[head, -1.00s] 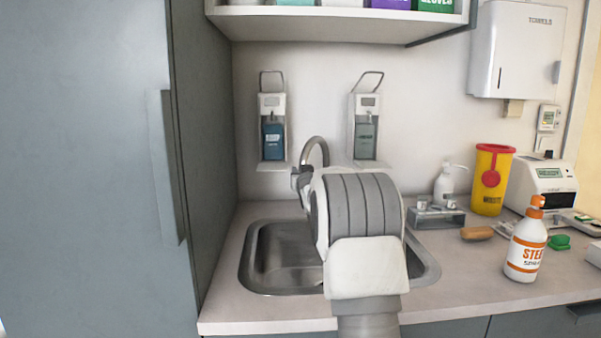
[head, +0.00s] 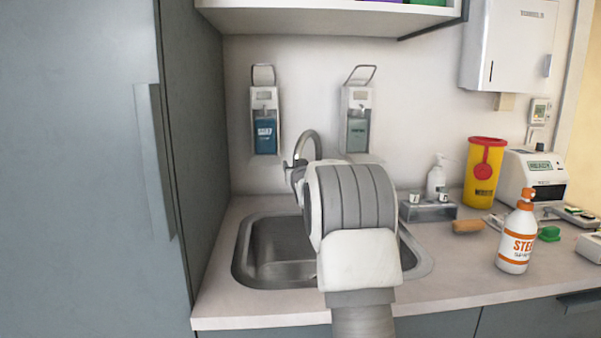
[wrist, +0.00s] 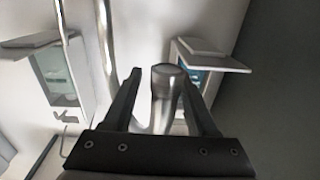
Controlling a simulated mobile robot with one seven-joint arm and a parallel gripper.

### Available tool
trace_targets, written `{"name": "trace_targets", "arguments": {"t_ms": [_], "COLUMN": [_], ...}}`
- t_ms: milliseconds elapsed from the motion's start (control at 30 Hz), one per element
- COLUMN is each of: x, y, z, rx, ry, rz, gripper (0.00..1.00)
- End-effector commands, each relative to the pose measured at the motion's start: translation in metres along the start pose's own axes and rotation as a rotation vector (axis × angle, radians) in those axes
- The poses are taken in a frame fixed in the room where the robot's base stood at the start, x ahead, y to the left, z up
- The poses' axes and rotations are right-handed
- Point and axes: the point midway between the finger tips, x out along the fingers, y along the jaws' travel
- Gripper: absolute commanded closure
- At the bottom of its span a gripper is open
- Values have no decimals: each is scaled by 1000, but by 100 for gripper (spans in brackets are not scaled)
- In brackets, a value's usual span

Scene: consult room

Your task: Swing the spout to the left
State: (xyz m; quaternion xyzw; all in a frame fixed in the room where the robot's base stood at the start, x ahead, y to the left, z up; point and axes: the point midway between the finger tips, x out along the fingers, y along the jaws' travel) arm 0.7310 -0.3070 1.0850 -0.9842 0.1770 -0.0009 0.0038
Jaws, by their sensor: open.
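The chrome tap's curved spout (head: 309,137) rises behind the steel sink (head: 268,273) in the head view. My arm hides the lower tap and the right part of the basin. My gripper (wrist: 160,74) is open in the wrist view, with dark fingers on either side of a round-ended chrome part of the tap (wrist: 168,80). I cannot tell whether either finger touches it. Shiny curved tubing (wrist: 104,45) shows left of the fingers. In the head view the gripper is mostly hidden behind my wrist, close to the spout.
A tall grey cabinet (head: 90,170) stands close on the left. Two wall dispensers (head: 265,122) (head: 357,120) hang behind the tap, below a shelf (head: 320,22). A spray bottle (head: 516,240), brown block (head: 467,226) and yellow bin (head: 483,175) stand on the right counter.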

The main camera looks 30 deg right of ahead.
Motion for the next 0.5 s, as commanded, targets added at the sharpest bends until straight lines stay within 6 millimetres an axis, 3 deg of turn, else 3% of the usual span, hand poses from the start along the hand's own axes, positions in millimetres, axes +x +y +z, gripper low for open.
{"name": "trace_targets", "arguments": {"t_ms": [167,500], "x": [-18,-72], "y": [0,0], "z": [-1,-2], "rx": [0,1], "ry": [0,2], "rz": [0,1], "gripper": [42,42]}}
